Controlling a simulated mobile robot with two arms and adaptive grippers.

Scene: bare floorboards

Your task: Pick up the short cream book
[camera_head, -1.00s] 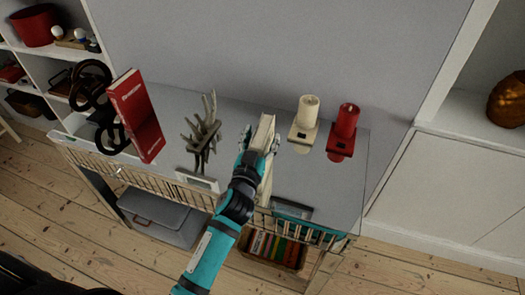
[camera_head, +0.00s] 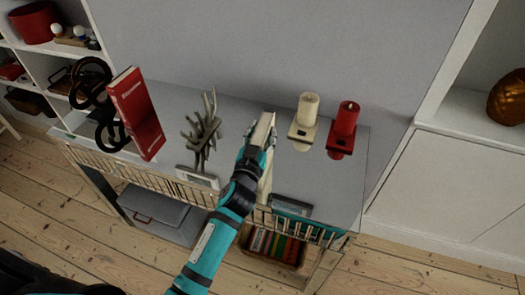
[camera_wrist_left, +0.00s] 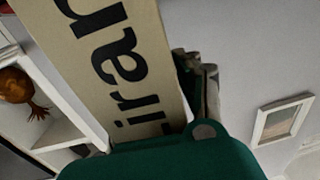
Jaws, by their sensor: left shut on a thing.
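The cream book (camera_head: 264,130) stands upright on the grey console table, narrow edge toward me. My left gripper (camera_head: 258,138) is shut on it, with the fingers at its sides near the upper part. In the left wrist view the book's cream face (camera_wrist_left: 115,65) with large black letters fills the middle. The gripper's green body (camera_wrist_left: 165,162) covers the lower part of that view. I cannot tell whether the book's lower end touches the table. My right gripper is not in view.
A branch-like ornament (camera_head: 203,130) and a red book (camera_head: 137,112) stand left. A low slatted rail (camera_head: 150,178) runs along the front.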

